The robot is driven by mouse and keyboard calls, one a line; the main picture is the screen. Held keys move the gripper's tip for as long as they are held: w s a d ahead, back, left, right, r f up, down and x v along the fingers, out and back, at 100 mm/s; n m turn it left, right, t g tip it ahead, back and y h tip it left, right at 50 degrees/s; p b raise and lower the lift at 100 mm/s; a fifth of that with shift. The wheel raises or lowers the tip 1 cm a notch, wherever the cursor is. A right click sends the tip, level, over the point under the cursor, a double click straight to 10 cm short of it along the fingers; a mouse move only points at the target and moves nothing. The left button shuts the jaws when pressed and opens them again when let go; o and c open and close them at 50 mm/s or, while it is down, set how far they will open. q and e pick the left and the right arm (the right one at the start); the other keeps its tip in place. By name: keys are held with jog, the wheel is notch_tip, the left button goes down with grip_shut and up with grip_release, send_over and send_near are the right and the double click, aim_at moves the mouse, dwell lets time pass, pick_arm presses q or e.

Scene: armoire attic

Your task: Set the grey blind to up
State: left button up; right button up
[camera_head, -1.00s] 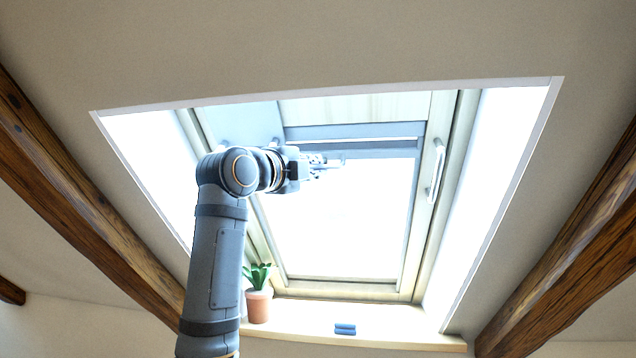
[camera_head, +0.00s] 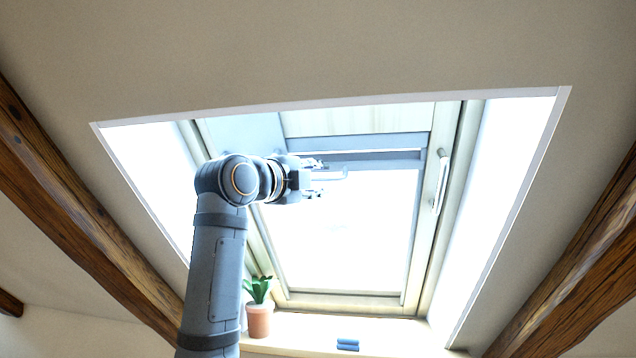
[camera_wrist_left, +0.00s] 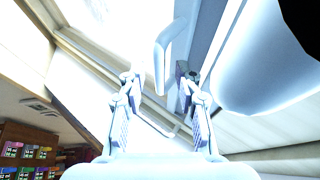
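The grey blind (camera_head: 404,159) shows as a blue-grey bar across the top of the roof window, just under a fixed grey bar. The glass below it is bright and uncovered. My left gripper (camera_head: 328,175) is just below the blind's bar, left of its middle; a thin pull seems to be at its fingertips. In the left wrist view my left gripper (camera_wrist_left: 160,95) has its fingers apart. A thin bar passes between or behind them, and I cannot tell if they touch it. My right gripper is not in view.
A white window handle (camera_head: 441,185) is on the right frame. A potted plant (camera_head: 259,318) and a small blue object (camera_head: 347,344) are on the sill below. Wooden beams (camera_head: 75,215) slope on both sides. Shelves with coloured boxes (camera_wrist_left: 25,150) show in the left wrist view.

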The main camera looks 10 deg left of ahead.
pick_arm(q)
jog(key=v, duration=1.2)
